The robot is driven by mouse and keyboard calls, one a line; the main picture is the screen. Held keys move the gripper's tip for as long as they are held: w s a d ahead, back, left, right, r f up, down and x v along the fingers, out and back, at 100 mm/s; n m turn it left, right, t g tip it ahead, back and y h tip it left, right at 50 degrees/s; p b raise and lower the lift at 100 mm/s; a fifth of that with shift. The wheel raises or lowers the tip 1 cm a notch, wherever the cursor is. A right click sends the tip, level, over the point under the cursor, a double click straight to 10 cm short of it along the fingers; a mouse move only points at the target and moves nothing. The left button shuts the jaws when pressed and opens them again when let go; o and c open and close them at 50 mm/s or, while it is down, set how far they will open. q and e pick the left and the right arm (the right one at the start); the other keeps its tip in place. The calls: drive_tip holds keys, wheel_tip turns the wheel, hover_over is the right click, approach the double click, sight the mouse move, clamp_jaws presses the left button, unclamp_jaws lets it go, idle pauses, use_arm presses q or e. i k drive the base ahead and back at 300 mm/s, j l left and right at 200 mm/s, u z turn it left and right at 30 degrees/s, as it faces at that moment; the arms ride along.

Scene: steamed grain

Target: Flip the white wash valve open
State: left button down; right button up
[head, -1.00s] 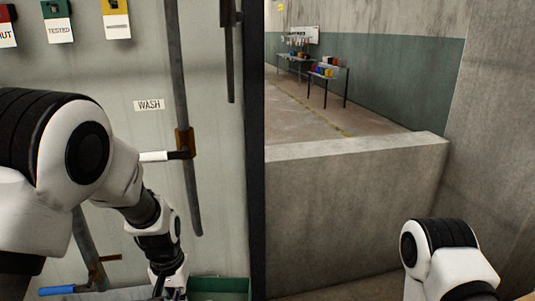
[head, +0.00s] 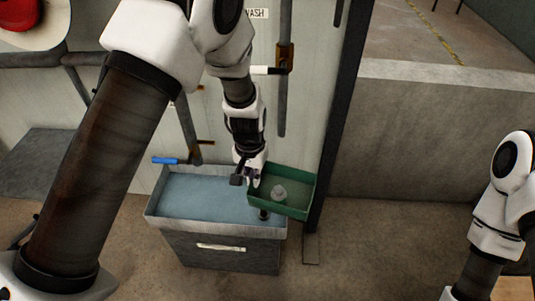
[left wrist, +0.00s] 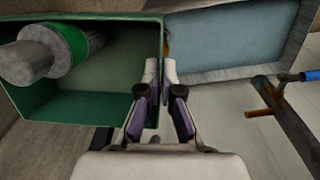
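The wash valve has a brown body (head: 285,57) on a vertical grey pipe and a white handle (head: 262,70) that sticks out to the left, roughly level. It is under the partly hidden WASH label (head: 257,13). My left gripper (head: 246,179) is well below the valve, over the edge between the water tub and the green tray. The white valve is not in that view. My right arm shows at the right edge, but its gripper is out of view.
A blue-handled valve (head: 165,160) is lower left. A dark post (head: 344,110) stands right.

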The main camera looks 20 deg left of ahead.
sight(283, 70)
drive_tip(key=i+j, duration=0.15)
drive_tip(key=j, duration=0.25)
drive_tip(key=i+j+z, duration=0.1)
drive_tip(key=j, duration=0.3)
drive_tip(key=i+l, duration=0.1)
drive_tip(key=i, duration=0.4)
